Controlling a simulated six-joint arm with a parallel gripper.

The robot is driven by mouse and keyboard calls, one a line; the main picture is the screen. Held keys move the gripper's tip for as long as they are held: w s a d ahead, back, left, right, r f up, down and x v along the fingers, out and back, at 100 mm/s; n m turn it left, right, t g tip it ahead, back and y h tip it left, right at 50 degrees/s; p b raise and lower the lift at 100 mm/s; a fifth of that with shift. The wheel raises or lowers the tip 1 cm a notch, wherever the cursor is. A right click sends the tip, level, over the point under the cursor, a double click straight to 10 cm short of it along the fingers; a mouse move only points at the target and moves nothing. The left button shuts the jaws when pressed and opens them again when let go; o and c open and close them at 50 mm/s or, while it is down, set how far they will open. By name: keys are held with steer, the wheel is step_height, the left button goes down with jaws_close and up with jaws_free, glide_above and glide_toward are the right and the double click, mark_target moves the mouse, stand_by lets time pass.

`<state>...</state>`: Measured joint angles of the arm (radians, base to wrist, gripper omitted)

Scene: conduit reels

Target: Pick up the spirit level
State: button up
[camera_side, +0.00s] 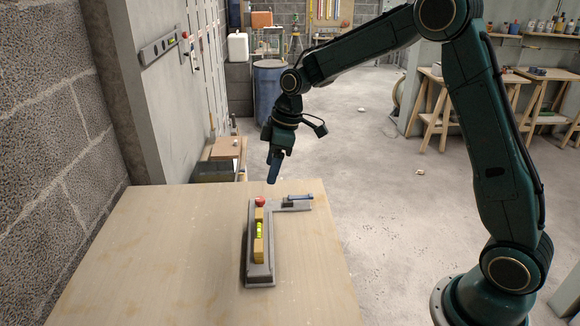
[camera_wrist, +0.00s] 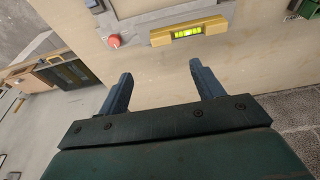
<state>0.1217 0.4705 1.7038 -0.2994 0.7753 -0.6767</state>
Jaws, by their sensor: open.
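The yellow spirit level (camera_side: 259,247) with a bright green vial lies lengthwise on a grey L-shaped base (camera_side: 261,279) on the wooden table. In the wrist view the level (camera_wrist: 160,38) lies across the upper part of the picture, ahead of the fingertips. My gripper (camera_side: 274,183) hangs fingers-down above the far edge of the table, apart from the level. In the wrist view my gripper (camera_wrist: 161,70) has its two blue fingers spread, with nothing between them.
A red knob (camera_side: 260,202) is at the base's far corner, by the level's end. A small blue item (camera_side: 299,197) is on the base's short arm. A grey bar with a yellow-green spot (camera_side: 159,48) is on the left wall. The table (camera_side: 165,255) is clear left of the base.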

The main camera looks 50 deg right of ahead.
glide_above(259, 213)
steer(key=s+d, duration=0.1)
steer(key=d, duration=0.1)
step_height(259, 213, down, 8)
steer(key=shift+a+f, duration=0.15)
steer(key=shift+a, duration=0.1)
steer(key=shift+x, duration=2.55)
steer(key=shift+s, duration=0.1)
steer(key=shift+c, duration=0.5)
steer(key=c, duration=1.1)
step_height(259, 213, up, 20)
steer(key=shift+r, duration=0.1)
